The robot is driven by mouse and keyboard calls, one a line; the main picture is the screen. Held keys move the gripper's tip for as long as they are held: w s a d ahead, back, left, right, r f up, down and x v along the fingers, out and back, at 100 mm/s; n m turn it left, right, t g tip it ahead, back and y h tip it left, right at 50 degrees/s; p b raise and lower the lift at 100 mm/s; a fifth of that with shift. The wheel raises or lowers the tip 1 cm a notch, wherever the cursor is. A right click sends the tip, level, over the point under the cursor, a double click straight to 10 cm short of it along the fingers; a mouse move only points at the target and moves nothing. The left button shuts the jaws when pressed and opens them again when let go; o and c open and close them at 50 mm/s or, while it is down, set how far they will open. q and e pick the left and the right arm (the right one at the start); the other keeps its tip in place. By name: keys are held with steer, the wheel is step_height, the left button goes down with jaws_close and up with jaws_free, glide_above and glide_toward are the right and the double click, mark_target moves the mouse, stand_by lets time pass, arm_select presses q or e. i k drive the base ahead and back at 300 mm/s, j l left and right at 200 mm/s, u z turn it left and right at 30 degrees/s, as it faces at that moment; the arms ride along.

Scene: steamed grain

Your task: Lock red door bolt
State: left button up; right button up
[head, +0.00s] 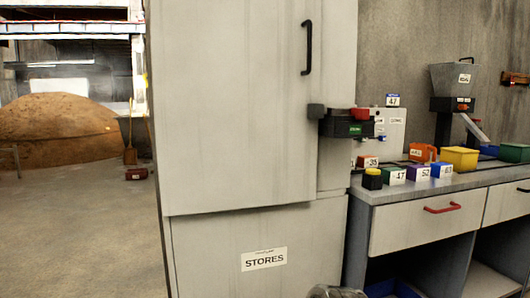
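A tall pale grey cabinet door (235,100) with a black vertical handle (307,47) fills the middle of the head view. At its right edge is the bolt assembly: a dark grey block (316,111), a black housing (340,128) with a small green label, and a red piece (361,113) on top at the right. Whether the bolt is engaged, and whether the door is fully closed, I cannot tell.
A panel labelled STORES (264,259) is below the door. A red-handled drawer (430,218) is below. Open floor (75,225) lies left, before a brown mound (60,130).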

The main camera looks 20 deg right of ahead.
mark_target(362, 114)
steer(key=z, duration=1.4)
steer(key=i+l+u, duration=0.1)
steer(key=u, duration=0.3)
steer(key=i+l+u, duration=0.1)
steer(key=l+u, duration=0.25)
steer(key=i+l+u, duration=0.15)
steer(key=l, duration=0.3)
steer(key=i+l+u, duration=0.1)
steer(key=l, duration=0.4)
steer(key=i+l+u, duration=0.15)
steer(key=l, duration=0.35)
steer(key=i+l+u, duration=0.15)
steer(key=l, duration=0.35)
steer(key=i+l, duration=0.1)
steer(key=l, duration=0.8)
steer(key=i+l, duration=0.1)
steer(key=l, duration=0.8)
